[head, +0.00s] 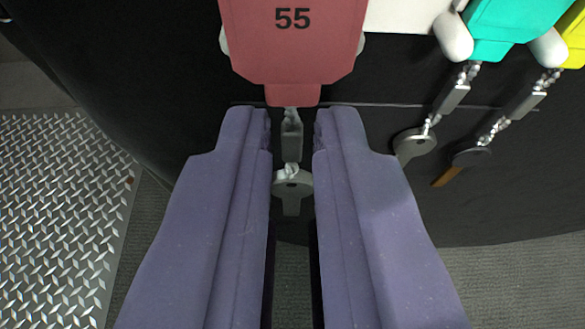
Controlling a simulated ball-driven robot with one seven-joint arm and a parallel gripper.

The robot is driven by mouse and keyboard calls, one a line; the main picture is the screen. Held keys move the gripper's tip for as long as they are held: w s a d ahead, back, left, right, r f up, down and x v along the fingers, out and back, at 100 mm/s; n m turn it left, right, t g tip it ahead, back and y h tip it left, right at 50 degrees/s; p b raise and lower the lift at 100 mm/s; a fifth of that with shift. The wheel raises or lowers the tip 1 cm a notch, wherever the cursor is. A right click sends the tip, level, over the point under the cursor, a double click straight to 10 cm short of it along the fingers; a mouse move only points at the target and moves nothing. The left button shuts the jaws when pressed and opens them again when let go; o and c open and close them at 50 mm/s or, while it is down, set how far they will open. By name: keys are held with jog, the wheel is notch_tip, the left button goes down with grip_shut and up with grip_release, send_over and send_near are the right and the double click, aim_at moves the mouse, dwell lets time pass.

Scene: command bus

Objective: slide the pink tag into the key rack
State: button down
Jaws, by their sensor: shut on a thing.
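The pink tag (291,58), a dull red-pink plate marked 55, is at the top centre of the head view, its upper end cut off by the frame. My gripper (293,113), with two purple fingers, is shut on the tag's narrow lower end. A metal link and a key (292,184) hang below the tag between the fingers. The key rack shows as white rounded pegs (454,37) on a black panel. Small white peg parts show at both sides of the pink tag. I cannot tell whether the tag is seated in the rack or in front of it.
A teal tag (510,24) hangs between white pegs at the upper right, with a yellow tag (575,40) beside it. Their keys (414,145) hang close to my right finger. A patterned metal floor plate (62,215) lies at the lower left.

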jog(key=shift+w, duration=0.2)
jog(key=shift+w, duration=0.3)
jog(key=shift+w+f, duration=0.1)
jog(key=shift+w, duration=0.5)
dwell(1.2)
jog(key=c, duration=1.1)
grip_release()
jog(key=shift+s+p, duration=0.65)
jog(key=shift+s, duration=0.85)
jog(key=s+p, duration=0.2)
jog(key=s, duration=0.5)
